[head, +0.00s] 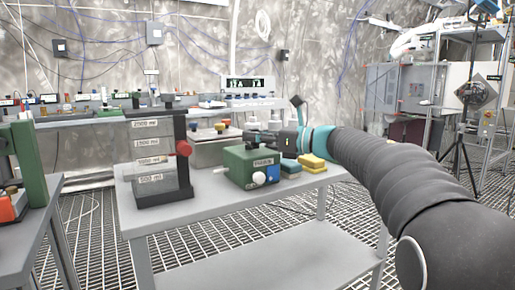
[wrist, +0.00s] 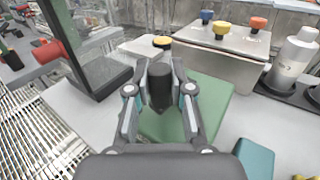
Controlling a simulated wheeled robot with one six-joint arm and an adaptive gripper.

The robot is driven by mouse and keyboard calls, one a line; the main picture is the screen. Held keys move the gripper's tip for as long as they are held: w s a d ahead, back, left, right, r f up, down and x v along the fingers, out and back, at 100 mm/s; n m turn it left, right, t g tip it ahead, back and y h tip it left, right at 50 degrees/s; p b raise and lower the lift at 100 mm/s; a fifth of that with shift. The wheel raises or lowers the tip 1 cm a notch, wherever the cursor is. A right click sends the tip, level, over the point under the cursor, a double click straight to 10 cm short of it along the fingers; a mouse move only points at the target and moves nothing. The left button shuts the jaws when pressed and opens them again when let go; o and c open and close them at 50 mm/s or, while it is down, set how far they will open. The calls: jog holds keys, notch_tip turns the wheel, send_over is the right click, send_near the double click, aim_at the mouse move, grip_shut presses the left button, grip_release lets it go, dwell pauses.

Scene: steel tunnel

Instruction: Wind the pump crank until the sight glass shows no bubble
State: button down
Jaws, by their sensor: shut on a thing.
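The pump is a green box (head: 251,167) on the grey table, with a small label, a white round fitting (head: 259,175) and a blue square on its front. I cannot tell whether the white fitting is the sight glass, and no bubble can be made out. My gripper (head: 268,138) is above the pump's far side. In the wrist view my gripper (wrist: 160,92) is shut on a dark upright crank handle (wrist: 160,82), a finger on each side. The pump's green top (wrist: 205,100) lies below it. The crank's arm and pivot are hidden.
A clear tank (head: 158,155) with millilitre labels and a red knob stands left of the pump. Yellow and blue blocks (head: 312,162) lie at its right. Behind is a metal box with coloured knobs (wrist: 222,30). The table's front left (head: 150,215) is clear.

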jog(key=m+t+b, duration=0.1)
jog(key=a+t+h+b, duration=0.1)
jog(key=m+t+b, duration=0.1)
jog(key=shift+s+a+f+m+t+h, duration=0.2)
jog(key=shift+s+m+t+h, duration=0.1)
jog(key=shift+h, duration=0.1)
jog(key=m+t+h, duration=0.1)
jog(key=a+m+t+h+b, duration=0.1)
jog(key=m+t+h, duration=0.1)
jog(key=shift+a+r+t+h, duration=0.2)
jog(key=shift+r+t+h, duration=0.05)
jog(key=shift+t+h, duration=0.15)
jog(key=shift+w+a+m+t+h+p, duration=0.25)
jog(key=shift+m+t+h, duration=0.35)
jog(key=shift+m+h, duration=0.55)
jog(key=shift+w+a+m+t+h+p, duration=0.1)
jog(key=shift+a+m+t+h, duration=0.5)
jog(key=shift+h, duration=0.85)
jog(key=shift+w+a+m+t+h+p, duration=0.15)
jog(key=shift+m+t+h, duration=0.45)
jog(key=shift+m+h, duration=0.7)
jog(key=shift+w+a+m+h+p, duration=0.15)
jog(key=shift+m+h+p, duration=0.25)
jog(key=shift+h, duration=0.45)
jog(key=shift+w+a+m+h+p, duration=0.1)
jog(key=shift+w+m+h+p, duration=0.15)
jog(key=shift+m+h, duration=0.5)
jog(key=shift+w+a+m+h+p, duration=0.1)
jog(key=shift+m+h+p, duration=0.25)
jog(key=shift+h, duration=0.55)
